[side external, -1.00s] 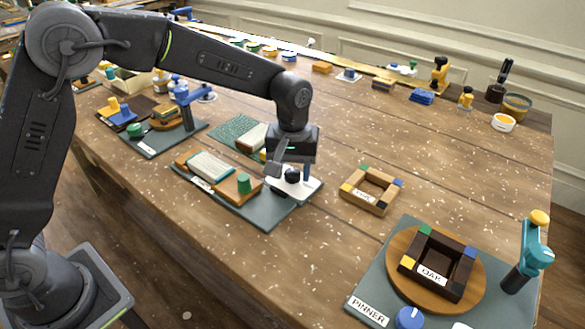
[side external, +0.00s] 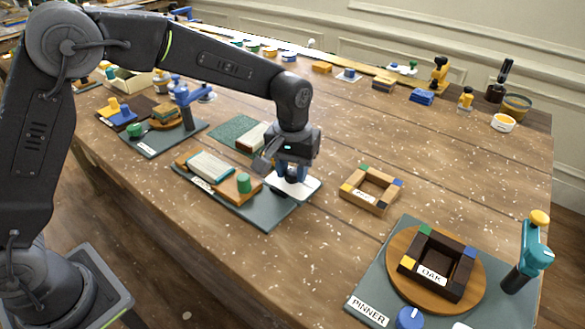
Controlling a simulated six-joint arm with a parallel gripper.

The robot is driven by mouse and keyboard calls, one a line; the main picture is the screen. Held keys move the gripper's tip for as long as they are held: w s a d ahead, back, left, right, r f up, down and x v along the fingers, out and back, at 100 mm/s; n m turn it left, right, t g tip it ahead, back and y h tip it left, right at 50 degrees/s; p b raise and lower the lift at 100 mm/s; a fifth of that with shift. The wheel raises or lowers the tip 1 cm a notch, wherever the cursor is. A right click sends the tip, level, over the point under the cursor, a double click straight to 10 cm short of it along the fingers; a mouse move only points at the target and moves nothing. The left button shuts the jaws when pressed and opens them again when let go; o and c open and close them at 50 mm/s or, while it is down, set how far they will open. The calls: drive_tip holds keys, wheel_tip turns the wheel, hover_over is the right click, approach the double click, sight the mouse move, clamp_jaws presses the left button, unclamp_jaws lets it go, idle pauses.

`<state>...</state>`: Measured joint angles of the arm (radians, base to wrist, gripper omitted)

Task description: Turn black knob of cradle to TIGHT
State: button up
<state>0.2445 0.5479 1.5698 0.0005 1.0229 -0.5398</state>
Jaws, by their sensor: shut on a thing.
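My gripper (side external: 290,176) points down over the right end of the cradle (side external: 270,217), a grey-green base plate with wooden blocks. It is shut on the black knob, which the fingers now hide almost wholly. The knob stands on a white plate (side external: 309,188) at the base's right corner. Any TIGHT mark on that plate is too small or hidden to read. A green knob (side external: 243,183) stands on the cradle's right wooden block, left of my gripper. A pale ribbed piece (side external: 211,166) lies between the wooden blocks.
A light wooden frame (side external: 372,190) lies to the right. The pinner (side external: 375,285) holds a dark OAK frame (side external: 438,265) on a round board at front right. A green mat (side external: 236,130) lies behind the cradle. Another station (side external: 153,140) stands at left. Bare table lies in front.

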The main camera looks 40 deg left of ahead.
drive_tip(key=m, duration=0.4)
drive_tip(key=shift+m, duration=0.3)
drive_tip(key=m, duration=0.3)
drive_tip(key=shift+m, duration=0.4)
drive_tip(key=m, duration=0.3)
drive_tip(key=shift+m, duration=2)
drive_tip(key=o, duration=0.9)
drive_tip(key=shift+r, duration=0.1)
